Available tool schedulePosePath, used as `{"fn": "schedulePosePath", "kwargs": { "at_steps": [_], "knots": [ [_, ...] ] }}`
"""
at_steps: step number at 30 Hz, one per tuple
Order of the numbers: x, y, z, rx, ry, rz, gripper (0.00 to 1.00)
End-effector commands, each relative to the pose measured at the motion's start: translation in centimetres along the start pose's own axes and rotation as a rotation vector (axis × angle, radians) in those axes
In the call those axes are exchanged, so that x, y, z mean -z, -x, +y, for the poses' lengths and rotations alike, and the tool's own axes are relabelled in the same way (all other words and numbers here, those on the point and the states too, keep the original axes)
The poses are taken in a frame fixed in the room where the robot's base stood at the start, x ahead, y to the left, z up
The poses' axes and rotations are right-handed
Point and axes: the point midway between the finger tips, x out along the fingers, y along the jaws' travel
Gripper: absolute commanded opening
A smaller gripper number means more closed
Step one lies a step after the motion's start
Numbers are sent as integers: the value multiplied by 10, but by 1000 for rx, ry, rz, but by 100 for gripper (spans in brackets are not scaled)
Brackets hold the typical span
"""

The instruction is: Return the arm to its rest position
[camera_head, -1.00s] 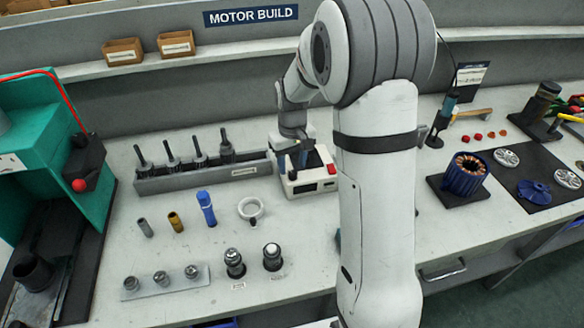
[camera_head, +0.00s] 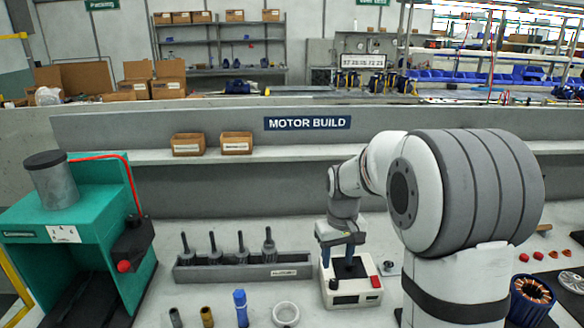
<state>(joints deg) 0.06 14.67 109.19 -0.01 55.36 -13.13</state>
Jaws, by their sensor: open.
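My arm rises at the right of the view and bends over to the left. My gripper (camera_head: 338,255) points down with its blue-tipped fingers apart. It is at the small white box (camera_head: 350,298), which has a dark top and a red button. The fingertips overlap the box's dark top in the picture, and I cannot tell whether they touch it. I see nothing clearly held between the fingers.
A grey rack (camera_head: 242,271) with several dark tools stands left of the box. A white ring (camera_head: 285,314) and a blue cylinder (camera_head: 241,308) are in front. A green press (camera_head: 75,235) is at left, a copper-wound stator (camera_head: 530,298) at right. A shelf (camera_head: 300,153) runs behind.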

Motion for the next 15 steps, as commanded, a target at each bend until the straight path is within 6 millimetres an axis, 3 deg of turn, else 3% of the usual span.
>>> {"fn": "schedulePosePath", "kwargs": {
  "at_steps": [7, 15],
  "knots": [
    [-74, 43, -17, -16, -74, 76, 45],
    [-166, 60, -38, -26, -165, 162, 45]
  ]
}}
